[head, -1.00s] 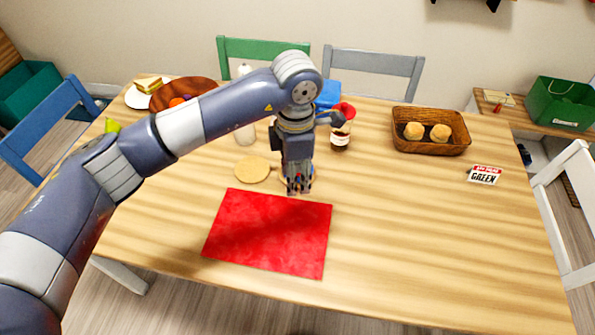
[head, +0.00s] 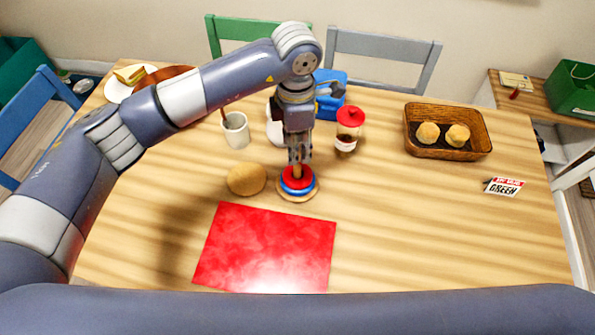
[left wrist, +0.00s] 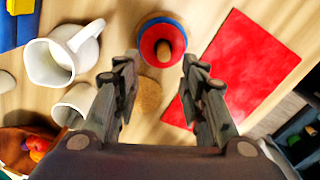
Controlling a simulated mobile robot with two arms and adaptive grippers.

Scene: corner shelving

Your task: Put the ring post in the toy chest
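The ring post stands on the table behind the red mat, with a red ring (head: 298,178) over a blue ring on a round wooden base. It also shows in the left wrist view, red ring (left wrist: 150,44) around the wooden peg, seen from above. My left gripper (head: 298,160) points down right over the post. In the left wrist view its fingers (left wrist: 158,64) are apart with nothing held between them. I cannot tell from the head view whether the peg's top is between the fingertips. My right gripper is not in view. I cannot identify the toy chest for sure.
Beside the post lie a round wooden disc (head: 246,179) and the red mat (head: 268,250). Behind stand a white cup (head: 236,131), a red-lidded jar (head: 347,132) and a blue box (head: 329,94). A bread basket (head: 448,150) is right. The table's right front is clear.

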